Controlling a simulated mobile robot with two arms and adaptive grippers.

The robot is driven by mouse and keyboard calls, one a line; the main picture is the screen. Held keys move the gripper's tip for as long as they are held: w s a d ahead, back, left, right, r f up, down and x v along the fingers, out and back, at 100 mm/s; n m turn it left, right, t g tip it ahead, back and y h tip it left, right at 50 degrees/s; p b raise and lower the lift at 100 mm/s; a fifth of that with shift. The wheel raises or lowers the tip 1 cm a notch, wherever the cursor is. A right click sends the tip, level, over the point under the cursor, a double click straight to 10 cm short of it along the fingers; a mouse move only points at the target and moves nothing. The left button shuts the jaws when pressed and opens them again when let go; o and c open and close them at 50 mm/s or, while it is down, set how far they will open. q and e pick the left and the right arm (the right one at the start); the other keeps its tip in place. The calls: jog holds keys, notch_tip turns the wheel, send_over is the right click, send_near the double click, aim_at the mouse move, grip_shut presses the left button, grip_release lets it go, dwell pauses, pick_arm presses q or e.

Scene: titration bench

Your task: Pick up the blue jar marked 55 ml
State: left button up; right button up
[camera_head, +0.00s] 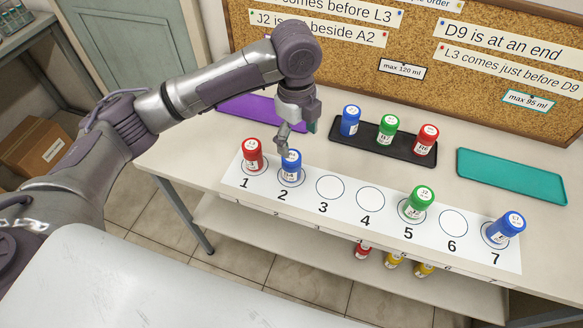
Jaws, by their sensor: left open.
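Three blue-capped jars show: one on circle 2 (291,166) of the numbered white strip (330,210), one on circle 7 (505,228), and one on the black tray (350,121). Their small labels are too small to read, so I cannot tell which is marked 55 ml. My left gripper (283,142) points down just behind and above the blue jar on circle 2. It is open, with no jar held; whether a finger touches that jar is unclear. My right gripper is out of view.
A red jar (252,154) stands on circle 1, close to the gripper, and a green jar (416,202) on circle 5. The black tray (367,140) also holds green and red jars. A purple tray (237,108) lies behind the arm; a teal tray (511,176) is empty.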

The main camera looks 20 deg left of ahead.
aim_at(291, 156)
pick_arm(q)
jog(key=f, duration=0.2)
jog(key=a+f, duration=0.1)
jog(key=f, duration=0.1)
jog(key=w+f, duration=0.1)
jog(key=f, duration=0.1)
jog(key=shift+a+f+p, duration=0.25)
jog(key=shift+a+p, duration=0.05)
notch_tip(291, 156, down, 4)
jog(key=shift+w+a+f+p, duration=0.1)
jog(key=shift+a+p, duration=0.05)
jog(key=shift+p, duration=0.35)
jog(key=shift+f+m, duration=0.3)
jog(key=shift+f, duration=0.25)
jog(key=c, duration=1.3)
